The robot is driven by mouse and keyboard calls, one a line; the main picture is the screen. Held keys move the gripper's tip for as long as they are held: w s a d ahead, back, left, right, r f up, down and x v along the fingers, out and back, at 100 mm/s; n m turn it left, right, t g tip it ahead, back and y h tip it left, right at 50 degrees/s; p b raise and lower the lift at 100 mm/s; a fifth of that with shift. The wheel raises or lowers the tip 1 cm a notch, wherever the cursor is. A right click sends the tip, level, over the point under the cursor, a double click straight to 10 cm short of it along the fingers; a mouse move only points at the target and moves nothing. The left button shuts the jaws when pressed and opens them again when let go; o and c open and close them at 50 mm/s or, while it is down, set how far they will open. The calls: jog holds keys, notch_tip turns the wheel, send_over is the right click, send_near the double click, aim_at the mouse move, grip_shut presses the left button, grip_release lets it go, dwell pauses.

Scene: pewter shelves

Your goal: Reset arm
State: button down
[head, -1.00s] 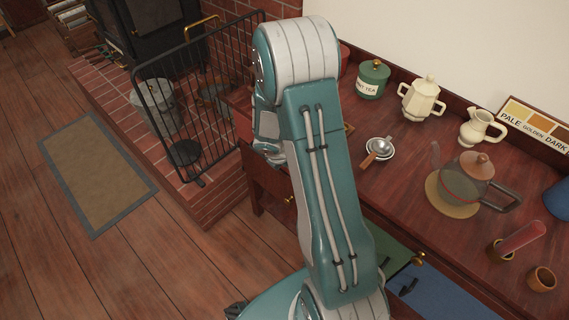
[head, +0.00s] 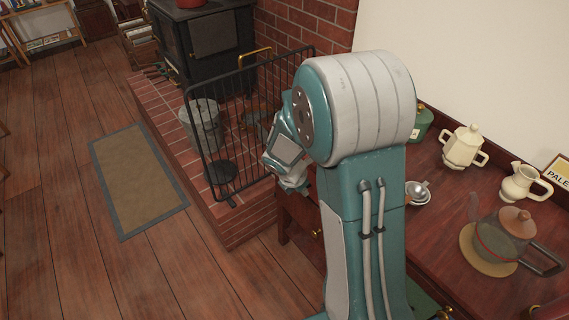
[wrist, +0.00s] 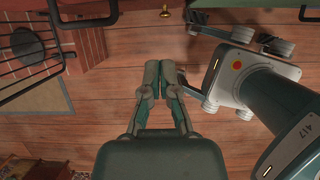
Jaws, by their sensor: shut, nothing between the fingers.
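My arm rises through the middle of the head view and bends at a grey and teal joint, folded in front of the sideboard (head: 440,220). My gripper is hidden behind that arm in the head view. In the wrist view my gripper (wrist: 165,68) shows its two fingers together, empty, above the wooden floor (wrist: 120,90). My own body and leg parts show at the right of the wrist view.
The sideboard holds a green tin (head: 422,122), a cream sugar pot (head: 463,147), a cream jug (head: 522,183), a strainer (head: 418,192) and a glass teapot (head: 502,235). A black fire guard (head: 240,130) stands on the brick hearth (head: 235,222). Floor around the mat (head: 138,185) is clear.

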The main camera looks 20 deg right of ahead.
jog(key=s+a+r+m+t+y, duration=0.1)
jog(key=s+a+r+m, duration=0.15)
jog(key=r+m, duration=0.4)
jog(key=s+a+r+m+t, duration=0.1)
jog(key=s+r+m, duration=0.3)
jog(key=r, duration=0.5)
jog(key=s+a+r+m+t+y, duration=0.1)
jog(key=s+a+r+m, duration=0.2)
jog(key=s+r+m, duration=0.1)
jog(key=s+a+r+m+t+y, duration=0.1)
jog(key=s+a+r+m+y, duration=0.1)
jog(key=s+m, duration=0.4)
notch_tip(320, 180, up, 2)
jog(key=shift+s+a+r+m, duration=0.1)
jog(key=shift+s+a+m, duration=0.25)
jog(key=shift+s+a, duration=0.65)
jog(key=shift+s+d, duration=0.25)
jog(key=shift+d, duration=0.05)
